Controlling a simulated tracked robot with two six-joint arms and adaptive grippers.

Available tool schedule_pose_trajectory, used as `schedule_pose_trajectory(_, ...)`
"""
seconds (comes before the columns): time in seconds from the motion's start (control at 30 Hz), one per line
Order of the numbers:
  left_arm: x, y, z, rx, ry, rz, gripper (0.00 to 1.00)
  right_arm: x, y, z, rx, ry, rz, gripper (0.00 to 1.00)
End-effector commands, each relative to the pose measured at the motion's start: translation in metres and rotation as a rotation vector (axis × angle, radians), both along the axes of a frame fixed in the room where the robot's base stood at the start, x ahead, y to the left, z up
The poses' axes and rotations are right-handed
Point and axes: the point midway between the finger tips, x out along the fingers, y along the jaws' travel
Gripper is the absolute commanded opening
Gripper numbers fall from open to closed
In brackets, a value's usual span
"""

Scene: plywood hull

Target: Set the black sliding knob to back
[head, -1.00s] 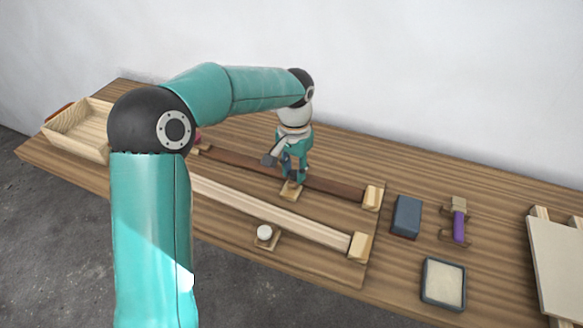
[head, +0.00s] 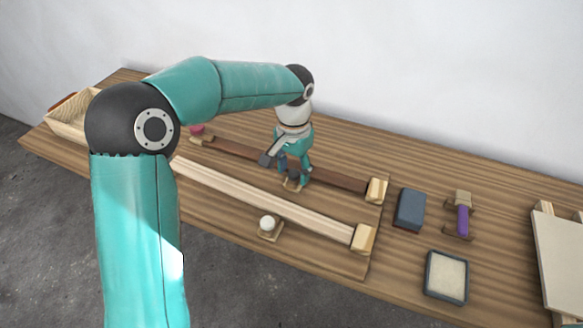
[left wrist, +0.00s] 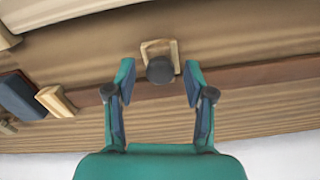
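The black sliding knob (left wrist: 160,70) shows in the left wrist view on a small pale wooden plate (left wrist: 158,47), beside the dark brown rail. My left gripper (left wrist: 158,72) is open, with one finger on each side of the knob and a gap on both sides. In the head view the left gripper (head: 293,178) points down over the dark rail. My right gripper is in neither view.
A pale rail (head: 270,203) runs in front of the dark one, with a white knob (head: 267,222) on a plate. Pale end blocks close both rails at the right. A dark blue block (head: 410,209), a purple-handled piece (head: 463,219) and a framed pad (head: 446,277) lie further right.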

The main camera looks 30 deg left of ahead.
Motion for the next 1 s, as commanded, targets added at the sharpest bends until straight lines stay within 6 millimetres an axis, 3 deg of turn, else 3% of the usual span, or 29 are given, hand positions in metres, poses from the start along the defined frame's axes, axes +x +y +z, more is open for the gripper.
schedule_pose_trajectory(0.27,0.0,0.0,0.001,0.001,0.0,-0.002,0.55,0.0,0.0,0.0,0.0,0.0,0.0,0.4)
schedule_pose_trajectory(0.43,0.001,0.0,0.012,0.002,-0.003,-0.002,0.55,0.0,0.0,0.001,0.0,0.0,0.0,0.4)
schedule_pose_trajectory(1.0,0.002,-0.001,0.11,0.001,-0.002,-0.002,0.55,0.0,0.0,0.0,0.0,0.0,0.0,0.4)
